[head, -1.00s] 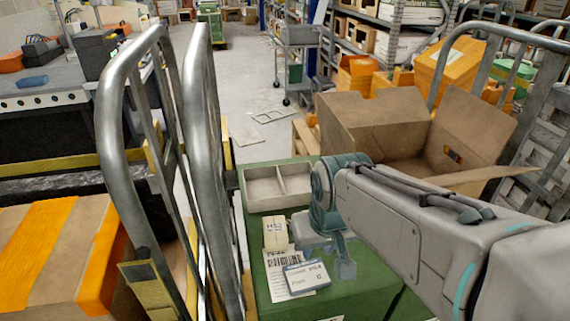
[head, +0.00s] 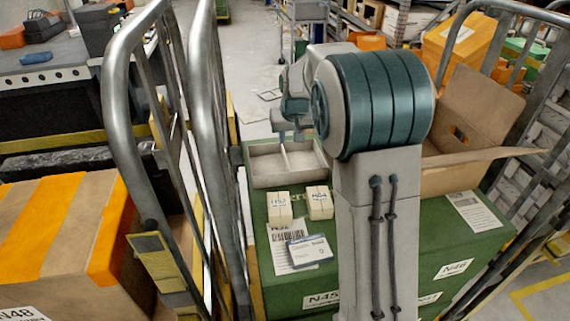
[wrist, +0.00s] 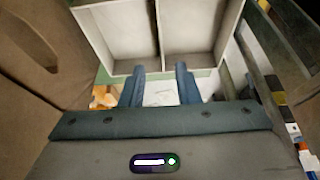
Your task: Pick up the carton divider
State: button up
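The only divided piece I see is a pale grey, shallow, two-compartment tray (head: 258,166), which I take for the carton divider. It lies on the far left end of a green box and looks empty. It also shows in the wrist view (wrist: 163,38), at the top, with its partition running up the picture. My gripper (head: 293,128) is above the tray in the head view, and my arm hides part of that area. In the wrist view my gripper (wrist: 161,68) has its two fingers apart with nothing held between them. The fingertips are close to the tray's near rim; contact cannot be told.
Two small cream boxes (head: 279,208) (head: 319,203) stand in front of the tray on the green box (head: 400,265), beside a label card (head: 310,250). An open brown carton (head: 470,150) is at the right. Metal cart rails (head: 205,150) rise close at the left.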

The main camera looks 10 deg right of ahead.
aim_at(286, 162)
jog(key=p+x, duration=0.2)
jog(key=x, duration=1)
jog(key=shift+a+f, duration=0.1)
jog(key=shift+a, duration=0.05)
grip_shut()
